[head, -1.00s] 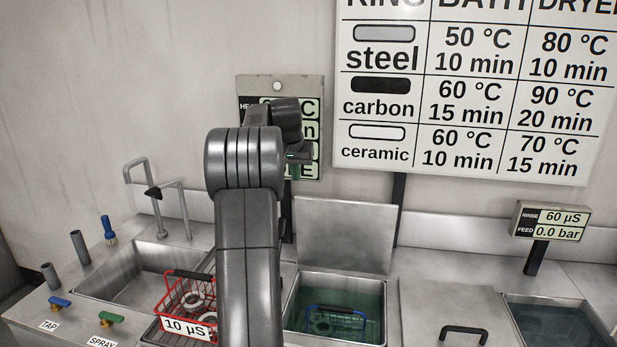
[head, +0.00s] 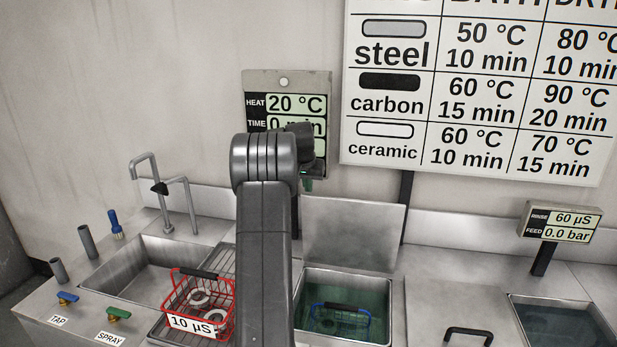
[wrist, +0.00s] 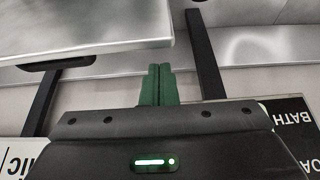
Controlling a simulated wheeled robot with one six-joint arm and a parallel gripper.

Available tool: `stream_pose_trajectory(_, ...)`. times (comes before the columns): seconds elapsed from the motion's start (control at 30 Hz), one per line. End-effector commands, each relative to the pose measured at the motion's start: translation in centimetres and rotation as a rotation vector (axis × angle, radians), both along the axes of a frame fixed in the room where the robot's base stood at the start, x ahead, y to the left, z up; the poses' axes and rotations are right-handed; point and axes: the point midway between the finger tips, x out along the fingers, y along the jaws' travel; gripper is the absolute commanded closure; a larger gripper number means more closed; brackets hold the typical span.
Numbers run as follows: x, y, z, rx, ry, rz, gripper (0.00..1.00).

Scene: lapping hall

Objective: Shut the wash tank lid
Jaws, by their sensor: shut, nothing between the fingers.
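The wash tank (head: 398,318) is open, with greenish liquid and a blue wire basket (head: 338,318) holding ring shapes inside. Its metal lid (head: 350,235) stands upright, leaning slightly back, along the tank's rear edge. My gripper (head: 307,184) is above and left of the lid's top edge, in front of the wall display. The wrist view, which is upside down, shows my gripper's green fingers (wrist: 158,84) pressed together and empty. The lid's edge (wrist: 90,30) is near them there, with a dark handle (wrist: 57,63) showing past it. They look apart from the lid.
A red basket (head: 200,305) with rings stands on the drainer left of my arm, near a sink (head: 135,285) and tap (head: 165,200). A display (head: 284,84) hangs behind my gripper. Right of the tank are a closed cover with a handle (head: 468,332) and a rinse tank (head: 560,320).

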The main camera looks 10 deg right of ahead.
Motion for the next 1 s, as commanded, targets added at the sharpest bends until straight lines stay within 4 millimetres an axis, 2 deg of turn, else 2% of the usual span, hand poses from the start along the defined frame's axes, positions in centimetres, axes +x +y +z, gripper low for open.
stream_pose_trajectory(0.3, -1.8, 0.9, -0.2, 0.000, 0.002, 0.001, 1.00)
stream_pose_trajectory(1.0, -2.3, 1.1, -0.7, -0.013, -0.025, 0.001, 1.00)
